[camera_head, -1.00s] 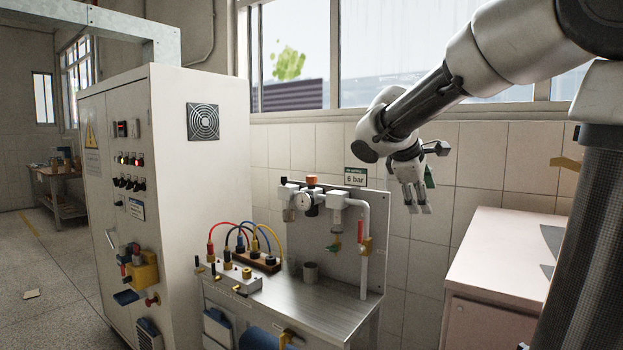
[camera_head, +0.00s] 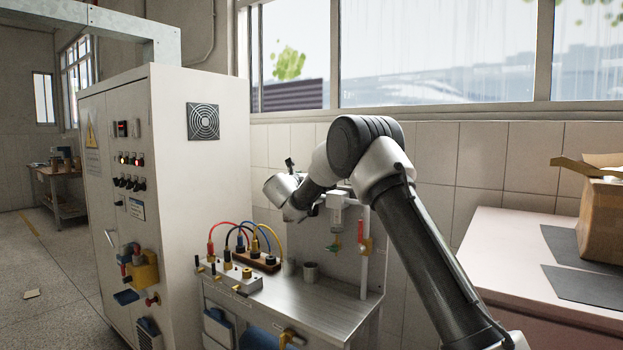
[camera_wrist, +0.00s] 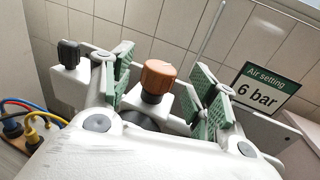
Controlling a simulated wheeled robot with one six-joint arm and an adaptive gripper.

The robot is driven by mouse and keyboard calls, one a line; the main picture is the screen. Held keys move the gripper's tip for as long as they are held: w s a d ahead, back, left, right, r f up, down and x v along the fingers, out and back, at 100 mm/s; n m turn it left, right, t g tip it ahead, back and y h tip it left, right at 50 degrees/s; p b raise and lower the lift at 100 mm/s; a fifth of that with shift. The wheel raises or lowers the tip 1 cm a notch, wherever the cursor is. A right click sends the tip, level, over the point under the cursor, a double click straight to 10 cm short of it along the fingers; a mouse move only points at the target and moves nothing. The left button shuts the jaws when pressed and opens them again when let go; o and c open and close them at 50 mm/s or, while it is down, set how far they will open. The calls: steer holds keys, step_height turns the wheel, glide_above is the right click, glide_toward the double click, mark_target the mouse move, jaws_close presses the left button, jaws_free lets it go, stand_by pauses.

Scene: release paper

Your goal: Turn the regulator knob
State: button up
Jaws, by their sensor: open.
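The orange regulator knob (camera_wrist: 158,78) shows in the wrist view, on top of a white unit with a dark collar below the knob. My gripper (camera_wrist: 164,68) is open, with its green-padded fingers on either side of the knob. A gap shows between the knob and the pads on both sides; I see no contact. In the head view my wrist and forearm hide the knob and most of the regulator row. The white filter unit (camera_head: 336,208) still shows to the right of my wrist.
An "Air setting 6 bar" sign (camera_wrist: 264,90) stands right of my fingers. Coloured cables (camera_head: 240,232) plug into blocks on the metal bench (camera_head: 318,303). A vertical pipe with a red valve (camera_head: 366,246) is close by. A tall cabinet (camera_head: 185,130) stands left.

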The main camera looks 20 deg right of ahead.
steer(key=shift+x, duration=1.95)
steer(key=c, duration=1)
steer(key=shift+a+m+g+h, duration=0.2)
steer(key=shift+m+g+h, duration=0.5)
steer(key=shift+m+h, duration=0.15)
steer(key=shift+c, duration=0.2)
steer(key=m+g+h, duration=0.1)
steer(key=g, duration=0.1)
steer(key=m+g+h, duration=0.2)
steer(key=shift+d+r+m+h, duration=0.1)
steer(key=shift+d+m+h, duration=0.1)
steer(key=shift+m+h, duration=0.05)
steer(key=shift+g, duration=0.4)
steer(key=shift+m+g, duration=0.3)
